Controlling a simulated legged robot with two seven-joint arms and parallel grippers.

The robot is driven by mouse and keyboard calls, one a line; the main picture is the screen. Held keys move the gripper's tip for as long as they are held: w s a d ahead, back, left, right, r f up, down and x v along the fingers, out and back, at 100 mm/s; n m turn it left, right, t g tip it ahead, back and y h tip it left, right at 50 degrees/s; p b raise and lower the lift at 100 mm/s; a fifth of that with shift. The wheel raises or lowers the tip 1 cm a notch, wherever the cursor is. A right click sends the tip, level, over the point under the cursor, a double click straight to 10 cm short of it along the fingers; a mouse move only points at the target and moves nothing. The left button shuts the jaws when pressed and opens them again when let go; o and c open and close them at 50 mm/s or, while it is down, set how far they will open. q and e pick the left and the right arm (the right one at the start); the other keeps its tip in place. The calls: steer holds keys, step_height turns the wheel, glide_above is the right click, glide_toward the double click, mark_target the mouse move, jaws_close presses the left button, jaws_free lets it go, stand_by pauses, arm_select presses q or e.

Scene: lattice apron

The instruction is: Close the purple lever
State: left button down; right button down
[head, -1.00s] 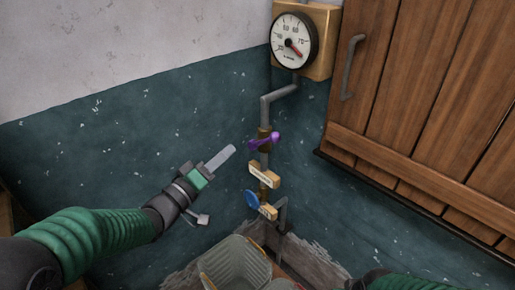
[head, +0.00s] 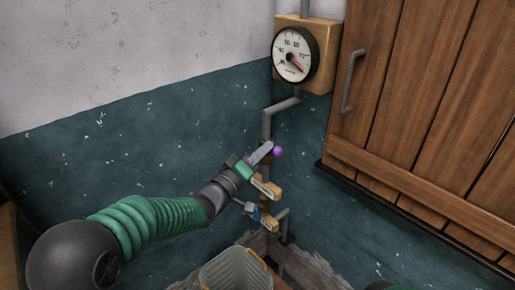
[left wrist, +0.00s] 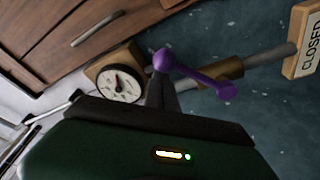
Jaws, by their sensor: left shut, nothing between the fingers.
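The purple lever (left wrist: 195,76) crosses the brass valve body on the grey pipe at a slant in the left wrist view. Its round knob (head: 277,151) shows in the head view; the rest is hidden behind my gripper. My left gripper (head: 264,151) is shut and empty, with its fingertips at the lever, just left of the knob. In the left wrist view the fingertips (left wrist: 160,82) overlap the area just below the knob end. I cannot tell if they touch it. My right gripper is out of view.
A wooden tag reading CLOSED (left wrist: 307,52) is on the pipe. A lower tag (head: 269,225) is near a blue handle (head: 254,213). A gauge (head: 295,54) is above, a wooden door (head: 425,100) at right, and a grey bin (head: 236,272) below.

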arm_select(q)
step_height(320, 180, down, 7)
steer(key=s+d+m+h+b, duration=0.2)
steer(key=m+b, duration=0.6)
steer(key=b, duration=0.2)
steer(key=shift+s+d+g, duration=0.15)
steer(key=shift+s+g, duration=0.15)
steer(key=shift+s, duration=0.1)
steer(key=shift+f, duration=0.15)
